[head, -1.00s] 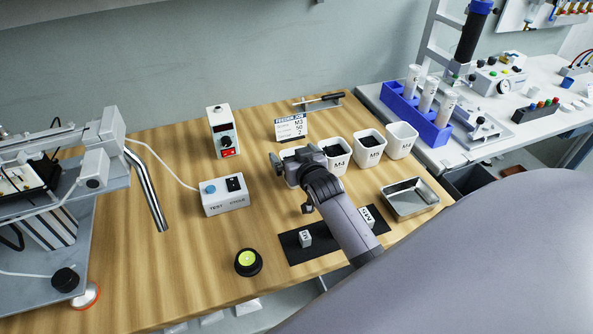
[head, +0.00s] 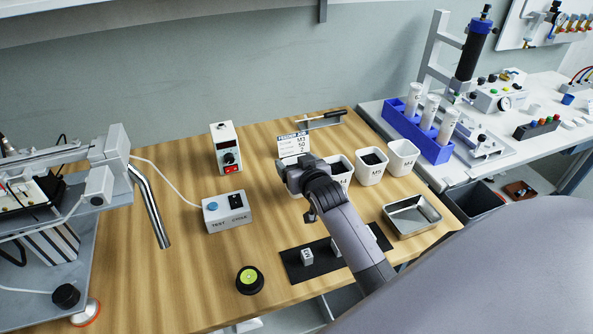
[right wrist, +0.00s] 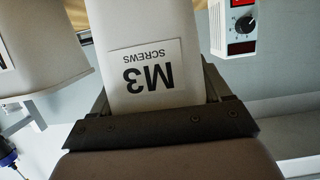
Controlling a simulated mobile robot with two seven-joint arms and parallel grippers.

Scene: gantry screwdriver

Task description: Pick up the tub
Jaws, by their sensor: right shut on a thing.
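The white tub labelled "M3 SCREWS" (right wrist: 153,75) fills the middle of the right wrist view, upside down in the picture. My right gripper (right wrist: 160,100) is shut on it, with a finger on each side. I cannot tell whether the tub's base touches the table. My left gripper is not in view.
The M4 tub (head: 339,180), partly hidden, and M5 tub (head: 371,172) stand to the right, then another white tub (head: 402,160). Behind is a job sign (head: 294,145). A metal tray (head: 412,217) and black mat (head: 312,269) lie nearer.

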